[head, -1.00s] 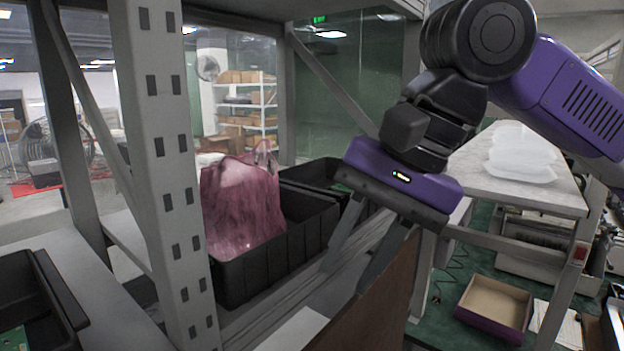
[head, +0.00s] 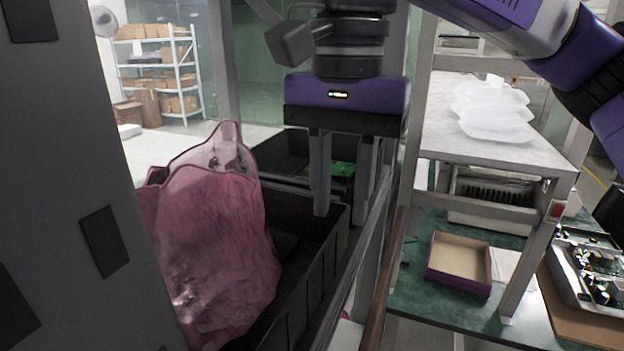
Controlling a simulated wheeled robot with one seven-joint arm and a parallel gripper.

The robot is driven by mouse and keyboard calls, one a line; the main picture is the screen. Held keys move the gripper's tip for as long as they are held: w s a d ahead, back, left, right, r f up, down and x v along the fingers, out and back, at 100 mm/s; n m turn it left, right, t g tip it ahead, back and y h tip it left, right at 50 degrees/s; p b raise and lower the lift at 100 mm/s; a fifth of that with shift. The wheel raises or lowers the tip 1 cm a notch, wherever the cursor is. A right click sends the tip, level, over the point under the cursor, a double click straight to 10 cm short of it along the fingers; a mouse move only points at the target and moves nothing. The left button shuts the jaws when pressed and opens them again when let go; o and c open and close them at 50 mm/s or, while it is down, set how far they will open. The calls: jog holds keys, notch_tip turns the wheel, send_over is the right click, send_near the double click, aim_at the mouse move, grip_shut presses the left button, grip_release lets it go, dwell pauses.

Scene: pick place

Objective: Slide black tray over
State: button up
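A black tray (head: 297,292) stands on the shelf in the lower middle of the head view. A translucent pink bag (head: 215,250) fills its left part and bulges above the rim. A second black tray (head: 283,148) stands behind it, with a green board (head: 343,170) inside. My gripper (head: 342,205) is open and points down at the tray's far right end. Its left finger overlaps the tray's inside in the picture, and the right finger is near the outer side. I cannot tell whether either finger touches the tray wall.
A grey shelf post (head: 75,180) blocks the left side. At the right, a table (head: 440,140) holds stacked white translucent containers (head: 492,110). Below it, an open cardboard box (head: 460,262) with purple sides lies on a green surface.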

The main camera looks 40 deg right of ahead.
aim_at(335, 270)
jog(key=shift+w, duration=0.15)
jog(key=shift+f+p, duration=0.6)
jog(key=shift+f, duration=3.3)
grip_shut()
